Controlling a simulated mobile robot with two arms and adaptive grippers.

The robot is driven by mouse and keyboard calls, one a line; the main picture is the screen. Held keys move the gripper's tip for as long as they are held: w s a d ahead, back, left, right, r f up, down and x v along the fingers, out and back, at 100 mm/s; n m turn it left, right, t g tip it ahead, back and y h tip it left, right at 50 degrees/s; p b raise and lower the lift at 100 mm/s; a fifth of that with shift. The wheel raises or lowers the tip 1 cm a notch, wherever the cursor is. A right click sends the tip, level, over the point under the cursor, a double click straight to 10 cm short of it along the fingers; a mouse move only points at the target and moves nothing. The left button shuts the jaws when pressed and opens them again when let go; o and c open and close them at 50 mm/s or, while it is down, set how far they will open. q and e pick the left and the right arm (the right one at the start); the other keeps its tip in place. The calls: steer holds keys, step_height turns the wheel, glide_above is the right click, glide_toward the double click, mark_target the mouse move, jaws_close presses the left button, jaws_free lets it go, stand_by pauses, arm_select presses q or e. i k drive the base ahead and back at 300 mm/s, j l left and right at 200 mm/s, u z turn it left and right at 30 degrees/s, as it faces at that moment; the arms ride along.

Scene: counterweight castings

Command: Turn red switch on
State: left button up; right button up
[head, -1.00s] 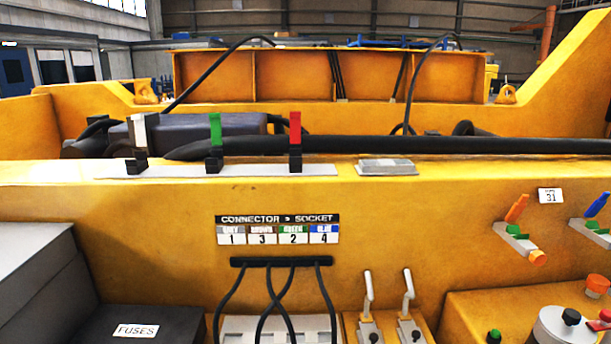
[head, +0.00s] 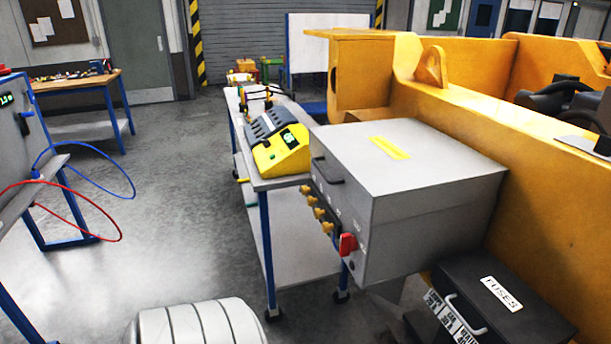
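A red switch (head: 348,244) sits on the front face of a grey metal box (head: 430,175), at the lower right corner of that face. Several brass-coloured knobs (head: 322,213) sit in a row to its upper left. A dark handle (head: 328,170) is above them on the same face. The box has a yellow label on its lid. I cannot make out the switch's exact position.
A black FUSES box (head: 500,315) stands low at the right, below the yellow casting (head: 520,140). A wheeled cart (head: 290,183) with a yellow device (head: 280,150) stands behind the grey box. A bench with red and blue cables is at left.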

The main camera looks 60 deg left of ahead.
mark_target(349, 242)
steer(key=u, duration=1.7)
steer(key=i+j, duration=0.1)
steer(key=j, duration=0.15)
steer(key=z, duration=0.05)
